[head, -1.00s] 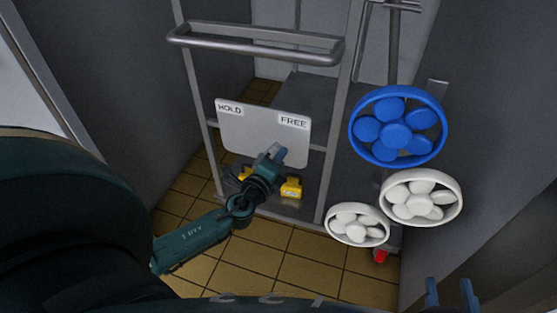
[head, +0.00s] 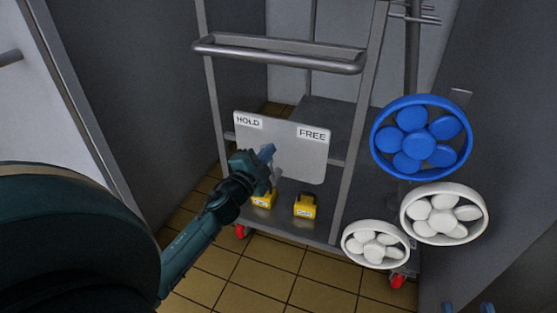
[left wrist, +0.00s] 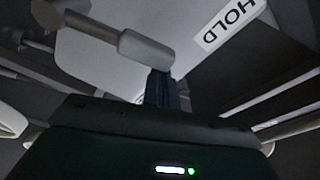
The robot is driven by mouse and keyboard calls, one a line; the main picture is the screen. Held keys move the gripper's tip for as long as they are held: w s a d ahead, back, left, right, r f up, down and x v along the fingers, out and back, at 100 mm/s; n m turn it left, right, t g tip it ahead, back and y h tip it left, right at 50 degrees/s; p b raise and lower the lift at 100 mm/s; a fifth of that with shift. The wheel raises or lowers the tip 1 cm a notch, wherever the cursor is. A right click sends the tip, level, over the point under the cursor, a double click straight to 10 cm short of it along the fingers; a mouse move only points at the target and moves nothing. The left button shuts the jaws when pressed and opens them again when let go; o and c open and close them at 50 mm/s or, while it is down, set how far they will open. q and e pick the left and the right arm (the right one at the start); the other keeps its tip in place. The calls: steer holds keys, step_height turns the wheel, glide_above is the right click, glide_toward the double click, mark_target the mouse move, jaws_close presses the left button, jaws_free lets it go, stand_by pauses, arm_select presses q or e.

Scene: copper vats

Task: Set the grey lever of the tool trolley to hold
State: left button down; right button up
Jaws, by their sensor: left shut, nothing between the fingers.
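The tool trolley's pale grey plate (head: 290,150) carries a HOLD label (head: 248,121) at its left and a FREE label (head: 312,133) at its right. The grey lever (left wrist: 146,48) shows in the left wrist view as a rod with a thick grip, just beyond my fingertips and apart from the HOLD label (left wrist: 229,20). In the head view my left gripper mostly covers the lever. My left gripper (head: 267,153) is shut and empty, in front of the plate's lower left. Whether it touches the lever is unclear. My right gripper (head: 467,308) shows only two separated blue fingertips at the bottom edge.
The trolley's push bar (head: 280,57) spans above the plate. Yellow boxes (head: 305,205) sit on its lower shelf. A blue wheel (head: 421,138) and two white wheels (head: 444,214) are at the right. Grey walls stand on both sides; tiled floor (head: 270,275) is open in front.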

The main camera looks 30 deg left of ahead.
arm_select(q)
steer(key=a+n, duration=0.3)
steer(key=s+a+f+n, duration=0.1)
steer(key=n, duration=0.1)
steer(key=shift+a+f+t+y, duration=0.1)
steer(key=shift+a+t+y, duration=0.1)
steer(key=shift+t+y, duration=0.1)
stand_by(0.5)
steer(key=shift+p, duration=0.3)
